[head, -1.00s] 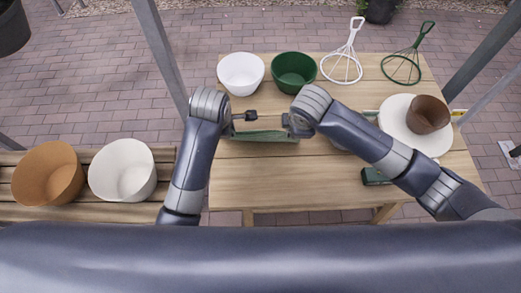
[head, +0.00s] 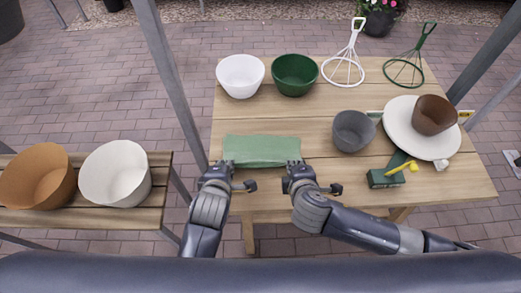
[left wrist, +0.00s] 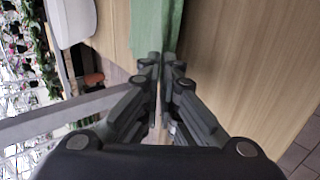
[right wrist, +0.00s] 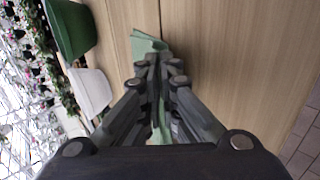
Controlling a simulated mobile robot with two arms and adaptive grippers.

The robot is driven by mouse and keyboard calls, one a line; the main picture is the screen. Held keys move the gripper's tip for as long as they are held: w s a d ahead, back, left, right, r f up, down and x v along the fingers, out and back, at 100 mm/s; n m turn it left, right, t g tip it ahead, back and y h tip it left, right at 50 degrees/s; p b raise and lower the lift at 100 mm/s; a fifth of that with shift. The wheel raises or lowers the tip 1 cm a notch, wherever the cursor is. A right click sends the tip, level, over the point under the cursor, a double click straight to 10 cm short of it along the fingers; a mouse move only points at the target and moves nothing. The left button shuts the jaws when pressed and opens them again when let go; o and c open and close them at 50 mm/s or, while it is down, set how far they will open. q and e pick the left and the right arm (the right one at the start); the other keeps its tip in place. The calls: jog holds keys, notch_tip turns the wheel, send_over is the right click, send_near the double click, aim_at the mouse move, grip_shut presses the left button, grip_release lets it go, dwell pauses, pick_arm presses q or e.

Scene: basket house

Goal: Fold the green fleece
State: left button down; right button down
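The green fleece (head: 262,150) lies as a flattened strip on the wooden table, near its front left. My left gripper (head: 228,166) is at the fleece's near left corner. In the left wrist view its fingers (left wrist: 163,60) are close together, with the fleece (left wrist: 157,25) at their tips. My right gripper (head: 297,166) is at the near right corner. In the right wrist view its fingers (right wrist: 160,62) are close together, with fleece (right wrist: 146,42) beyond and between them. Both appear shut on the near edge, though the fingers hide the exact contact.
The wooden table (head: 300,120) holds white (head: 240,76), green (head: 295,75) and grey (head: 353,131) bowls. A bench at left holds two pots. Wood behind the fleece is clear.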

pick_arm(q)
jog(key=shift+s+f+t+b, duration=0.35)
jog(key=shift+s+f+t, duration=0.05)
jog(key=shift+s+f, duration=0.15)
pick_arm(e)
jog(key=shift+s+f+t, duration=0.4)
jog(key=shift+s+f, duration=0.1)
jog(key=shift+f, duration=0.05)
pick_arm(q)
jog(key=c, duration=2.3)
grip_release()
pick_arm(e)
jog(key=c, duration=2.3)
grip_release()
pick_arm(q)
jog(key=o, duration=0.8)
pick_arm(e)
jog(key=o, duration=0.8)
